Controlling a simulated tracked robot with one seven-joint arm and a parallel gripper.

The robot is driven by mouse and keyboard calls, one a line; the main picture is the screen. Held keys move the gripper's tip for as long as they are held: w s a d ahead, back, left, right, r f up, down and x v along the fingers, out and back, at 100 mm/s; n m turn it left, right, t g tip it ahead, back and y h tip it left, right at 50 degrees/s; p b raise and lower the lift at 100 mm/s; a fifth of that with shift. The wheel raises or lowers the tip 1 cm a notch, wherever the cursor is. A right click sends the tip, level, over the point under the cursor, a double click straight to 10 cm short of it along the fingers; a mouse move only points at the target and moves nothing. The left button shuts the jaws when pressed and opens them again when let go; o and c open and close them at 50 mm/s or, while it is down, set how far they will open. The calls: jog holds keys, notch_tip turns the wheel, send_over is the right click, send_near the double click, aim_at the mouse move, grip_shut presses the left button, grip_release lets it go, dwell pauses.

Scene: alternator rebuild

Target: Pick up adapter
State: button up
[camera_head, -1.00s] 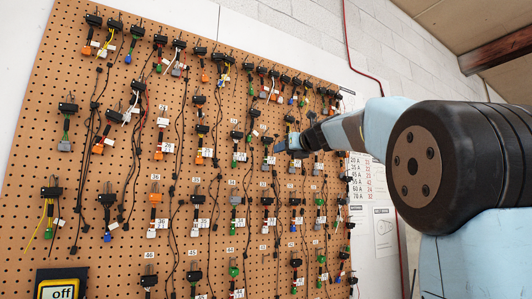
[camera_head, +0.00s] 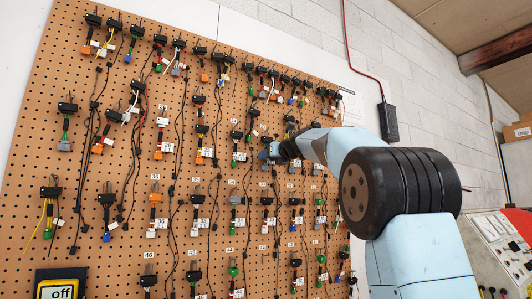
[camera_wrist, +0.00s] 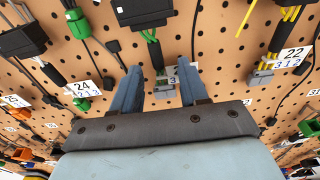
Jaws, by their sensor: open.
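Many adapters hang on the pegboard, and I cannot tell which one the task means. In the wrist view, my gripper (camera_wrist: 161,72) is open, with its two blue fingers pointing at the board. Between the fingers hangs an adapter with a black block (camera_wrist: 142,11), green and black wires (camera_wrist: 153,47) and a grey connector (camera_wrist: 163,89) at its lower end. A white number tag beside it is partly hidden by the right finger. I cannot tell whether the fingers touch it. In the head view, my gripper (camera_head: 268,154) is at the board's right-centre, small and partly hidden.
The pegboard (camera_head: 75,150) is crowded with adapters and hanging cables.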

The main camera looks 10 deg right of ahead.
jog(key=shift+w, duration=0.3)
grip_shut()
jog(key=shift+a+r, duration=0.1)
dwell(0.4)
jog(key=r+v, duration=0.1)
jog(key=v, duration=1.7)
jog(key=shift+r, duration=0.25)
